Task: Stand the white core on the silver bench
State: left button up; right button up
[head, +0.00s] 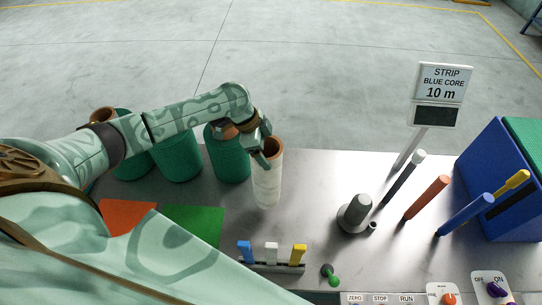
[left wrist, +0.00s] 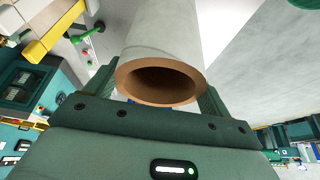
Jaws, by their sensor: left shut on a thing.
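The white core (head: 268,190) is a pale tube with a brown, hollow end. It is upright at the back edge of the silver bench (head: 315,180). My left gripper (head: 266,150) is shut on it near its top end. In the left wrist view the core (left wrist: 165,40) lies between the two fingers of the gripper (left wrist: 160,95), its open brown end facing the camera. I cannot tell whether its lower end touches the bench. My right gripper is not in view.
Green rolls (head: 228,155) stand left of the core. Orange (head: 127,215) and green (head: 192,224) patches lie front left. A grey post (head: 356,212), coloured rods (head: 427,198), a sign (head: 441,82) and a blue box (head: 498,175) stand right. A rack of coloured clips (head: 272,266) is in front.

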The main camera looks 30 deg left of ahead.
aim_at(271, 154)
pick_arm(q)
jog(key=w+f+b, duration=0.1)
jog(key=w+f, duration=0.2)
jog(key=shift+a+f, duration=0.1)
jog(key=shift+f, duration=0.2)
jog(key=shift+w+f, duration=0.2)
jog(key=shift+f, duration=1.5)
jog(key=o, duration=1.8)
jog(key=shift+s+f, duration=0.1)
jog(key=shift+f, duration=0.05)
jog(key=shift+r, duration=0.2)
jog(key=p+v, duration=0.1)
jog(key=v, duration=1)
jog(key=shift+a+r+p, duration=0.25)
jog(key=shift+r+p, duration=0.05)
jog(key=shift+r, duration=0.05)
